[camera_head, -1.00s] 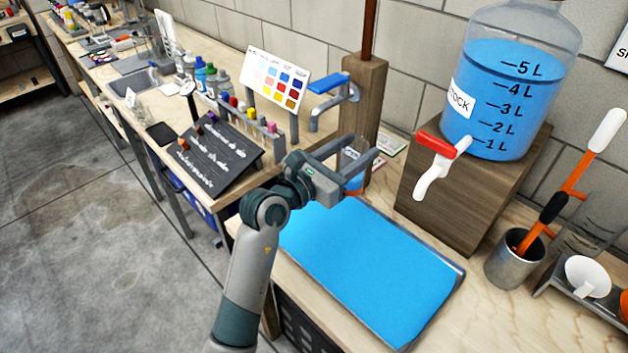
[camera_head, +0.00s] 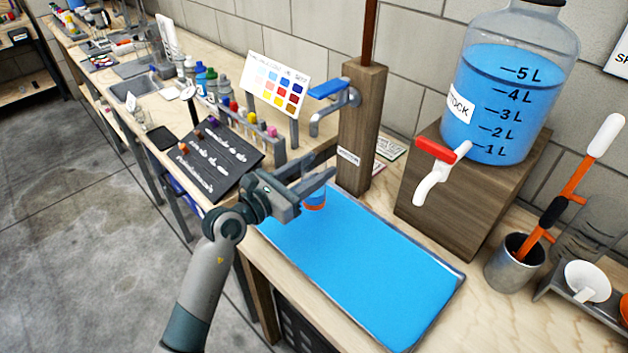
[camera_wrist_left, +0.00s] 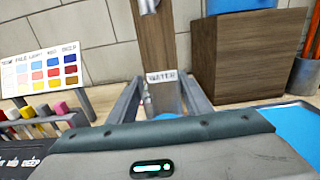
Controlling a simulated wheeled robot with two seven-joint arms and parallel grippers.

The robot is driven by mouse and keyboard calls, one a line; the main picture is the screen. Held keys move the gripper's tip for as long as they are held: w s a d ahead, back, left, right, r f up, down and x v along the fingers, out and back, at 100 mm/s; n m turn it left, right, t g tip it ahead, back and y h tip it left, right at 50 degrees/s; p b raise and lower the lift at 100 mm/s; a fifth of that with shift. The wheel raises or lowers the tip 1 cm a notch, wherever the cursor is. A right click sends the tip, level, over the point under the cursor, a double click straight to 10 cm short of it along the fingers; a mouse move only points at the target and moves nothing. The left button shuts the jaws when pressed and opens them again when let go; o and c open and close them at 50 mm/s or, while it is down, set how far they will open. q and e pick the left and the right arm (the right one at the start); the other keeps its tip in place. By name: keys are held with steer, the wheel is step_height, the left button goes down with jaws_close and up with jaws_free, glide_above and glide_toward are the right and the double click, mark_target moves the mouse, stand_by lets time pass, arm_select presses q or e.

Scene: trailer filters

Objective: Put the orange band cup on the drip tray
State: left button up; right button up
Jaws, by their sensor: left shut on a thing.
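The orange band cup (camera_head: 314,198) is small and clear, with an orange band low on its side and blue showing above it. My left gripper (camera_head: 318,178) is shut on it, and the fingers hide its upper part. The cup shows over the far-left end of a blue, grey-rimmed tray (camera_head: 365,270). I cannot tell whether its base touches the surface. In the left wrist view my fingers (camera_wrist_left: 160,98) point at the wooden post, with a bit of blue between them. No tray is labelled as the drip tray. My right gripper is not in view.
A wooden post (camera_head: 362,125) with a blue-handled tap (camera_head: 330,88) stands just beyond the cup. A large jar of blue liquid (camera_head: 505,95) with a red-handled tap (camera_head: 440,150) sits on a wooden block. A dark sloped board (camera_head: 215,160) is left. Most of the blue surface is clear.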

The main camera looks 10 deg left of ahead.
arm_select(q)
step_height(320, 180, down, 3)
steer(key=shift+f, duration=0.4)
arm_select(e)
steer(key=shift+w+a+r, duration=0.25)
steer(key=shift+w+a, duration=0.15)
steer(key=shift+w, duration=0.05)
arm_select(q)
steer(key=shift+f, duration=0.1)
steer(key=o, duration=1.6)
steer(key=shift+c, duration=0.2)
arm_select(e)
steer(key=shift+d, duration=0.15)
